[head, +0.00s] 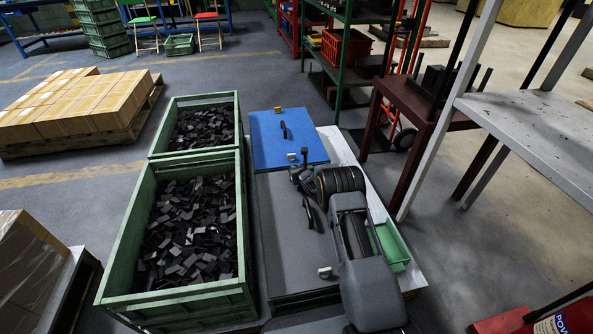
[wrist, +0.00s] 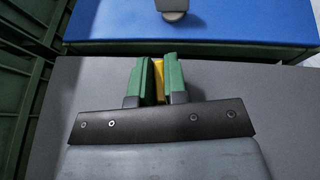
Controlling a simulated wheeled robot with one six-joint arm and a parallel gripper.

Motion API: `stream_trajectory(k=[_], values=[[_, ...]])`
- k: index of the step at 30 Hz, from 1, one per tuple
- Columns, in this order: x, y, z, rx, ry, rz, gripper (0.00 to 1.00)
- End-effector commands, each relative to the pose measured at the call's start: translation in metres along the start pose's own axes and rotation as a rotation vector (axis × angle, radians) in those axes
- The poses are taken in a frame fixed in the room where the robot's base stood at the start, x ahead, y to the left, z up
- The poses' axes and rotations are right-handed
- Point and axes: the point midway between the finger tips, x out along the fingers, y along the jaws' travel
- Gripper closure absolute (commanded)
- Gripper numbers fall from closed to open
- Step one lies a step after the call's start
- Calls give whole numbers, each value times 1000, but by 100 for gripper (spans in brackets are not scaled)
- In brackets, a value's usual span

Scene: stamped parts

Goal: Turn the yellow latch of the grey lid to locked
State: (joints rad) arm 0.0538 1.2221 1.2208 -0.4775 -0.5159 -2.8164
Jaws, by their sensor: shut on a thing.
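The grey lid (head: 280,235) lies flat in front of the blue lid in the head view and fills the lower part of the wrist view (wrist: 95,85). My gripper (wrist: 158,82) is over the grey lid near its far edge. Its two green fingers are shut on the yellow latch (wrist: 158,68), which shows as a narrow strip between them. Most of the latch is hidden by the fingers, so I cannot tell how far it is turned. In the head view my gripper (head: 299,172) hides this latch.
The blue lid (head: 272,150) has a dark handle (head: 284,131), a yellow piece (head: 277,110) at its far edge and a pale piece (head: 291,157) at its near edge. Green bins (head: 150,205) of dark parts stand left. A green tray (head: 395,248) lies right of my arm.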

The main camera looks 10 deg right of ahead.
Motion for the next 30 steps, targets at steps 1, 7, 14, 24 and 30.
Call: stream_trajectory(k=[1,7,14,24,30], values=[[0,1,0,2,-1,-4,100],[0,0,1,4,-2,-12,100],[0,0,1,5,-3,-11,100],[0,0,1,5,-2,-12,62],[-1,0,1,6,-2,-12,62]])
